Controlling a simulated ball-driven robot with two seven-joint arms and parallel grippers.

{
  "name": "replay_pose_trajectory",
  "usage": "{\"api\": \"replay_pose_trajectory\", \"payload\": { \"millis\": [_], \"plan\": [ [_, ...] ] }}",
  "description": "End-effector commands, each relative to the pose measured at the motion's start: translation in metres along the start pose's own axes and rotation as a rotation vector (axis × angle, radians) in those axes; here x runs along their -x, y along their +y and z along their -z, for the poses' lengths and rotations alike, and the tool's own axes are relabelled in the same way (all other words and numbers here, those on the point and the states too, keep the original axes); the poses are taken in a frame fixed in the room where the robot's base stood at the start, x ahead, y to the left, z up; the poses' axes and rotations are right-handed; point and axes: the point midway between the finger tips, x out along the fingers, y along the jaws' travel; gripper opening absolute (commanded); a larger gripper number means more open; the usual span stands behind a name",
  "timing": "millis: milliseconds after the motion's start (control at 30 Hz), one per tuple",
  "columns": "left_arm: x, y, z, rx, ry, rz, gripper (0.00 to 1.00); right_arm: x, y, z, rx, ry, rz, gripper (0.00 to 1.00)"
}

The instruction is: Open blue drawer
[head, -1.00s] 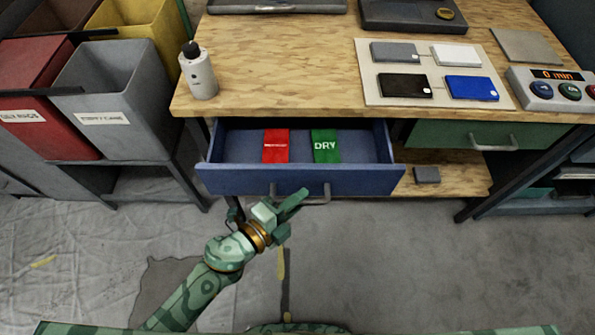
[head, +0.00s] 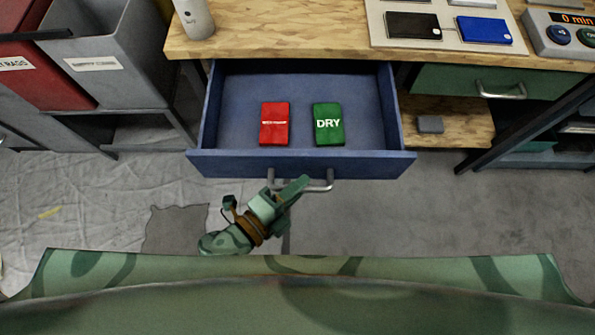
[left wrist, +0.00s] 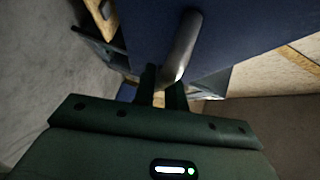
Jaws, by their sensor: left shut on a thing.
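The blue drawer (head: 240,163) is pulled well out from under the wooden workbench. A red packet (head: 274,124) and a green packet marked DRY (head: 328,124) lie inside it. The drawer has a grey bar handle (head: 318,186) on its front. My left gripper (head: 286,190) is at the left part of this handle and shut on it. In the left wrist view, the handle (left wrist: 182,48) runs down between the dark fingers (left wrist: 162,92), with the blue front behind. My right gripper is not in view.
A green drawer (head: 450,80) is shut at the right, above a low wooden shelf (head: 462,122) with a small grey block. A grey bin (head: 110,85) and a red bin (head: 28,75) stand at the left.

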Motion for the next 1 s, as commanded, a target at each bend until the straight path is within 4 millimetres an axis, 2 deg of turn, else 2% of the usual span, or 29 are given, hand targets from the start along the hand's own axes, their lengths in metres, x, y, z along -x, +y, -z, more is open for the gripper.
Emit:
{"api": "replay_pose_trajectory", "payload": {
  "millis": [33, 67, 100, 133, 733, 867, 1000],
  "plan": [
    [0.0, 0.001, -0.001, -0.001, -0.002, -0.003, 0.0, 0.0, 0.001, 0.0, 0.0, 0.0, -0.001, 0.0],
    [0.0, 0.001, -0.001, -0.001, -0.002, -0.003, 0.21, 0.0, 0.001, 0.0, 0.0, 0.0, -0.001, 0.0],
    [0.0, 0.001, -0.001, -0.001, -0.002, -0.002, 0.32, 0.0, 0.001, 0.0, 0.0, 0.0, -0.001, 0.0],
    [0.0, 0.001, -0.001, -0.001, -0.002, -0.002, 0.34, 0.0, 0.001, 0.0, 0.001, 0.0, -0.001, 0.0],
    [0.003, 0.0, 0.0, 0.0, -0.001, -0.001, 0.34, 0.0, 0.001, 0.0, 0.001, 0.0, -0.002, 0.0],
    [0.02, 0.001, 0.0, 0.001, -0.001, -0.003, 0.34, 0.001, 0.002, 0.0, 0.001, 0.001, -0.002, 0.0],
    [0.056, 0.0, 0.0, 0.002, -0.002, -0.005, 0.34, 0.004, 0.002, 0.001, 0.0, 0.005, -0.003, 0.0]
  ]
}}
